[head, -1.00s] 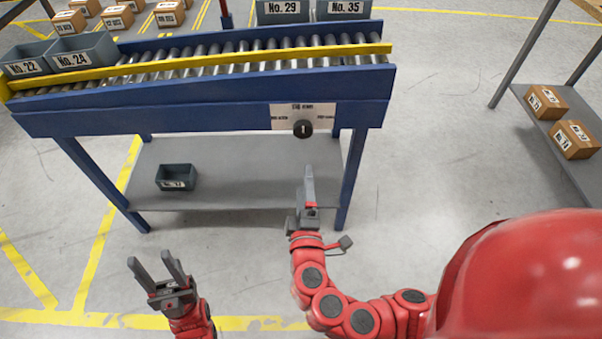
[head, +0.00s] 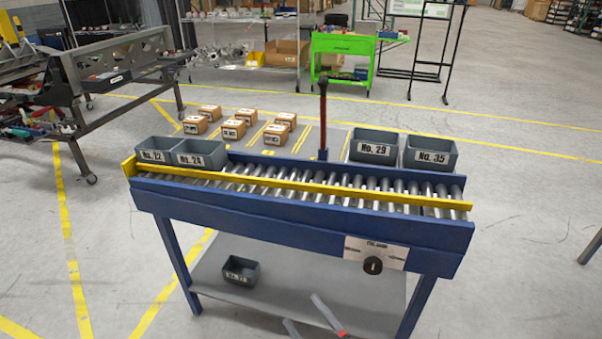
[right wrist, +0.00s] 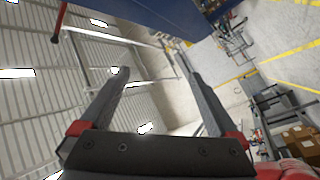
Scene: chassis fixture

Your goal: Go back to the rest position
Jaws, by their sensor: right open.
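My right gripper (head: 300,309) shows only at the bottom edge of the head view, in front of the blue conveyor stand's lower shelf. Its two grey fingers are apart, with a red piece at the base of one. In the right wrist view the same gripper (right wrist: 157,74) has its fingers spread wide with nothing between them. My left gripper is out of view. Most of my right arm is below the head view's edge.
The blue roller conveyor (head: 300,222) with a yellow rail stands ahead. Grey bins No. 22, 24 (head: 200,154), No. 29 and No. 35 (head: 430,153) are along it. Another bin (head: 240,270) sits on the lower shelf. Cartons (head: 234,129) lie behind.

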